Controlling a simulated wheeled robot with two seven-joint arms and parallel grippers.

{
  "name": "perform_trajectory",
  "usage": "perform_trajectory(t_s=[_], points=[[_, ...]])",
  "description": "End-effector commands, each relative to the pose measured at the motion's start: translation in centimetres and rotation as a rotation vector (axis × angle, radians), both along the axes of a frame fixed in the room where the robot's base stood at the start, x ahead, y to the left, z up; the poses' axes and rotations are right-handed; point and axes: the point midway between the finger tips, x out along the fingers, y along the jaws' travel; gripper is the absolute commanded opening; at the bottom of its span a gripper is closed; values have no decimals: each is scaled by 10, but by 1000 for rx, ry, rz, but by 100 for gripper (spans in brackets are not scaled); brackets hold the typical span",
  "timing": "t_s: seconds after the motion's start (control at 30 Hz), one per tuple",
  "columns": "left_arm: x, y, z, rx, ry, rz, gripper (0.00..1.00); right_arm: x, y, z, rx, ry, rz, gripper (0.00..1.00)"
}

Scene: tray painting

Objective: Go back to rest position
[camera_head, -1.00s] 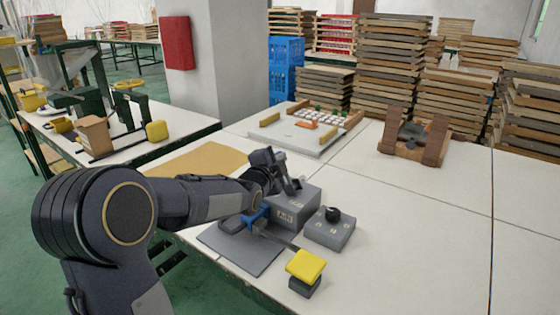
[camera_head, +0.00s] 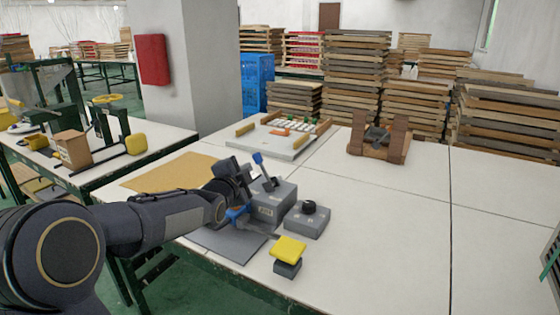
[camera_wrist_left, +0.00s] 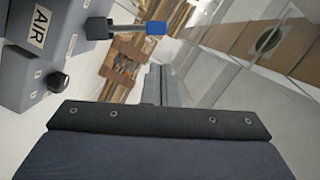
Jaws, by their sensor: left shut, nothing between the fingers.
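My left arm comes in from the left, and its left gripper (camera_head: 240,180) is beside the grey control box (camera_head: 268,210). The box carries a lever with a blue tip (camera_head: 258,158), which stands clear of the gripper. In the left wrist view the fingers (camera_wrist_left: 160,86) are shut with nothing between them. There the grey box (camera_wrist_left: 30,50), marked AIR, and the blue-tipped lever (camera_wrist_left: 155,28) show at the upper left, apart from the fingers. My right gripper is not in view.
A smaller grey box with a black knob (camera_head: 308,220) and a yellow-topped block (camera_head: 289,249) stand near the table's front edge. A white tray (camera_head: 270,142) and a wooden stand (camera_head: 378,140) are farther back. The table (camera_head: 400,235) is clear on the right.

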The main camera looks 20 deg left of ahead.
Motion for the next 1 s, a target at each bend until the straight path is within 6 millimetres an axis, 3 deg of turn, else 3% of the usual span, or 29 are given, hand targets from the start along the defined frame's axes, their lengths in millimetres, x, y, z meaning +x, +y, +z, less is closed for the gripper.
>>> perform_trajectory(t_s=[0.17, 0.27, 0.37, 0.5, 0.6, 0.8, 1.0], points=[[-4, 0, -1, -23, 8, 3, 0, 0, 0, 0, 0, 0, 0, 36], [-25, -3, -7, -153, 56, 18, 0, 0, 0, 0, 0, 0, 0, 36], [-71, -16, -23, -416, 165, 48, 0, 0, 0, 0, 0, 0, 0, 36], [-159, -61, -58, -834, 385, 113, 0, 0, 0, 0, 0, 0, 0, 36], [-212, -92, -80, -1032, 525, 170, 0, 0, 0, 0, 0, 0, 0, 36], [-290, -135, -113, -1261, 726, 293, 0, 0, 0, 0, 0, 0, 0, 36], [-353, -167, -141, -1395, 883, 429, 0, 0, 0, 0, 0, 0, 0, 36]])
